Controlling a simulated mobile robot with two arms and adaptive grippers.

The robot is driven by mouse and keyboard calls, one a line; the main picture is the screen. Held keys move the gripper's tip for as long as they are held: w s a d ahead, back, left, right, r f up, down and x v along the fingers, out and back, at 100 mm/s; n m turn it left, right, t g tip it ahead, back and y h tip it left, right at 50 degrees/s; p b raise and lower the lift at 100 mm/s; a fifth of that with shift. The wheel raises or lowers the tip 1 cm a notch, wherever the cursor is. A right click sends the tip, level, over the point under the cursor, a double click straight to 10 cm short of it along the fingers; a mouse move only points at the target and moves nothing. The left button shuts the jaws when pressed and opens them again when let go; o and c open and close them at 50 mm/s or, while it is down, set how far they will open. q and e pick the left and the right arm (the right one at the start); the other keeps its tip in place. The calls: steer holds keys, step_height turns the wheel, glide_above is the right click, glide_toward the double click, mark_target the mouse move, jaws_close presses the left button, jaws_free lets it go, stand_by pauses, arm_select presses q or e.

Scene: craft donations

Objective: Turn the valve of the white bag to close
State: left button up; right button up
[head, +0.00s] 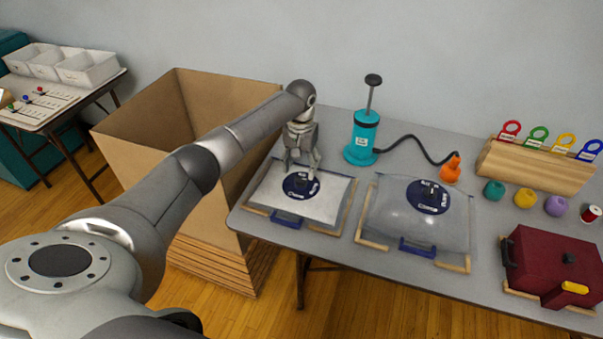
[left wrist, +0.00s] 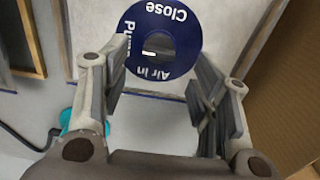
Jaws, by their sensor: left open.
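The white bag (head: 325,205) lies flat on the grey table, within a wooden corner frame. Its valve is a round dark blue dial (head: 300,185) with a grey knob (left wrist: 159,43) at the centre. In the left wrist view the dial (left wrist: 160,72) carries the words Close, Air In and Pump, and a short white mark shows on the knob's lower left. Which word the mark points at I cannot tell. My left gripper (head: 301,170) points down over the dial, fingers open on either side of the knob, apparently not touching it. My right gripper is not in view.
A clear bag (head: 405,225) with a similar dial lies to the right. A teal pump (head: 363,135) with a black hose and orange nozzle (head: 451,170) stands behind. A dark red bag (head: 550,262) is at far right. An open cardboard box (head: 150,140) stands left of the table.

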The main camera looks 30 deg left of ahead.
mark_target(301, 178)
arm_select(q)
step_height(301, 178, down, 4)
steer(key=shift+f, duration=0.15)
steer(key=shift+w, duration=0.1)
steer(key=shift+c, duration=2.8)
steer(key=c, duration=0.5)
steer(key=shift+d+m+p, duration=0.1)
steer(key=shift+m+p, duration=0.2)
steer(key=shift+m, duration=0.3)
steer(key=m+p, duration=0.1)
steer(key=m, duration=0.5)
steer(key=shift+m+p, duration=0.35)
steer(key=shift+m, duration=0.05)
steer(key=m, duration=0.4)
steer(key=shift+m, duration=0.3)
steer(key=m, duration=0.5)
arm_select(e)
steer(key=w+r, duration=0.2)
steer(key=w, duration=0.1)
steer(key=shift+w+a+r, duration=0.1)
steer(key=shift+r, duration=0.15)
arm_select(q)
steer(key=shift+m, duration=0.3)
